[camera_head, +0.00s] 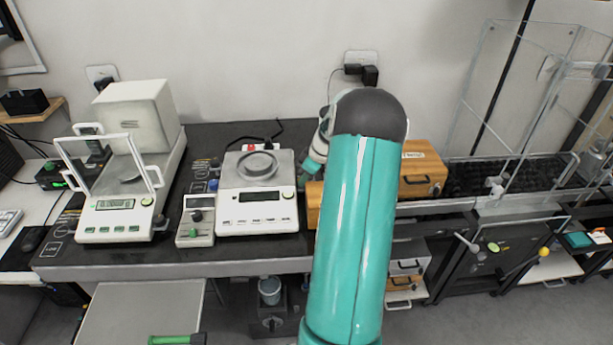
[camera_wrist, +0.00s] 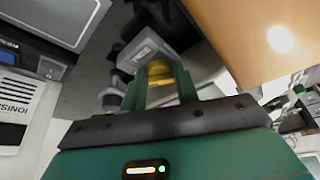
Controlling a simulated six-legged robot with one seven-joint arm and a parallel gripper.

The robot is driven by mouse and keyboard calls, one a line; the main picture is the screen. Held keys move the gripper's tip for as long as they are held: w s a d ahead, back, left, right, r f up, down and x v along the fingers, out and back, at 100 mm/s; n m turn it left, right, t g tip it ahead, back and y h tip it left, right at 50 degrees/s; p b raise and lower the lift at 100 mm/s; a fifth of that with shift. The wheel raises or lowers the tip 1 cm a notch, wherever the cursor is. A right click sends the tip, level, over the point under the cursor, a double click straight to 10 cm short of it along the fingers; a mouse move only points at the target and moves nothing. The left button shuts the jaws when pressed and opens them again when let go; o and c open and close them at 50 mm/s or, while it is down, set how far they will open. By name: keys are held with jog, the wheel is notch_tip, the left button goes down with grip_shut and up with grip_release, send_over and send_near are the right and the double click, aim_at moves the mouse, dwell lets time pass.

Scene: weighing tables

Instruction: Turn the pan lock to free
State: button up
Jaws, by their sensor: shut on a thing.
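In the wrist view, a small light grey block (camera_wrist: 147,50) with a yellow knob (camera_wrist: 160,70) stands on the dark bench; I take this to be the pan lock. My gripper (camera_wrist: 160,82) has its two green fingers closed on either side of the yellow knob. Which position the knob is set to cannot be told. In the head view, my teal arm hides the fingers and the knob. The balance with a round pan (camera_head: 258,164) stands just left of my arm, and its front panel shows at the left of the wrist view (camera_wrist: 18,110).
A wooden drawer box (camera_head: 422,172) stands close at the right of my gripper. A small control box with knobs (camera_head: 195,220) and a balance with a glass shield (camera_head: 115,222) stand further left. A clear enclosure (camera_head: 520,95) is at the right.

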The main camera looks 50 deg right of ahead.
dwell(0.3)
jog(key=o, duration=1)
jog(key=n, duration=0.1)
jog(key=n+y, duration=0.1)
jog(key=n, duration=0.1)
jog(key=n+y, duration=0.1)
jog(key=n, duration=0.1)
jog(key=shift+w+d+g, duration=0.15)
jog(key=shift+d+g, duration=0.2)
jog(key=shift+g, duration=0.05)
jog(key=s+d+r+n, duration=0.1)
jog(key=s+d+r, duration=0.1)
jog(key=r, duration=0.5)
jog(key=s+d+r, duration=0.1)
jog(key=s+r, duration=0.1)
jog(key=r, duration=0.4)
jog(key=w+a+r+m+h, duration=0.1)
jog(key=w+a+r, duration=0.1)
jog(key=a, duration=0.7)
jog(key=w+a+r+m+g, duration=0.1)
jog(key=w+a+r, duration=0.1)
jog(key=a+r, duration=0.3)
jog(key=w+a+r+m+h, duration=0.1)
jog(key=a+r, duration=0.3)
jog(key=a, duration=1)
jog(key=shift+w+r+h, duration=0.15)
jog(key=shift+w+h, duration=0.15)
jog(key=shift+w, duration=0.5)
